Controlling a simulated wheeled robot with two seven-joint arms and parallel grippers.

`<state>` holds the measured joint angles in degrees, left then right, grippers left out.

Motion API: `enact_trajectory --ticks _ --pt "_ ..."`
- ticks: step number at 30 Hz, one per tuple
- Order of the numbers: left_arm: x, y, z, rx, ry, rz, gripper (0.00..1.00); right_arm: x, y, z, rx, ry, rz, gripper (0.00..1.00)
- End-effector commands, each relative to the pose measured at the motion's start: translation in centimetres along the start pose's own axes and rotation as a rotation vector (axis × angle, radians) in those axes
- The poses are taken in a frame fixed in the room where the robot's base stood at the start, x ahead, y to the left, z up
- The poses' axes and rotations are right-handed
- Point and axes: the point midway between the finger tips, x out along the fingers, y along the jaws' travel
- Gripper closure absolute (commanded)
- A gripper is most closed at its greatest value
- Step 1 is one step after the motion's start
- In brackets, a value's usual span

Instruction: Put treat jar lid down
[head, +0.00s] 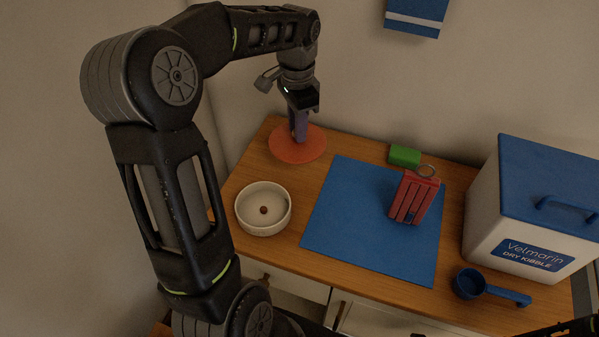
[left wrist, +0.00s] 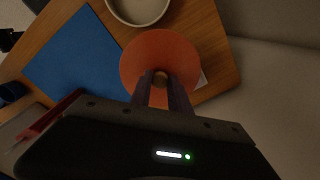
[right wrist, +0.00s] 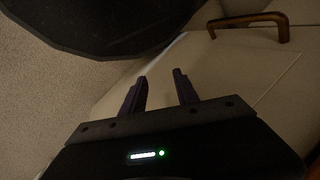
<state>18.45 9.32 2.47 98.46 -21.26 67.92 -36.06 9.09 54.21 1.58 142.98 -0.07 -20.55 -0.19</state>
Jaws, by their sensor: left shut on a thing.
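The treat jar lid looks like a flat orange disc (head: 297,150) at the back left of the wooden table in the head view. In the left wrist view the orange disc (left wrist: 135,62) has a small brown knob at its middle. My left gripper (head: 299,138) points down over the disc and is shut on that knob, with one finger on each side (left wrist: 160,82). The disc lies at or just above the tabletop; I cannot tell if it touches. No jar can be made out under it. My right gripper (right wrist: 160,90) is open and empty, near a pale panel.
A white bowl (head: 245,222) with a small brown piece stands in front of the disc. A blue mat (head: 350,230) bears a red slotted object (head: 414,197).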

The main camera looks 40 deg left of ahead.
Motion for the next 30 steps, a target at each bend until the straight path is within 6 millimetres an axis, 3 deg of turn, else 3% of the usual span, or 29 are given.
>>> enact_trajectory --ticks 4,12,23,30 --pt "1.0 0.0 0.0 0.0 -0.002 0.001 1.0 0.1 0.1 0.0 0.0 0.0 0.0 0.64" --pt "4.8 0.0 0.0 0.0 -0.001 0.001 1.0 0.5 0.2 0.0 -0.001 0.0 0.0 0.64" --pt "5.3 0.0 0.0 0.001 0.0 0.0 1.0 0.5 0.2 0.0 0.0 0.0 0.0 0.64" --pt "8.8 0.1 0.1 0.002 -0.003 0.003 1.0 0.8 0.3 0.0 -0.001 0.0 0.0 0.64"
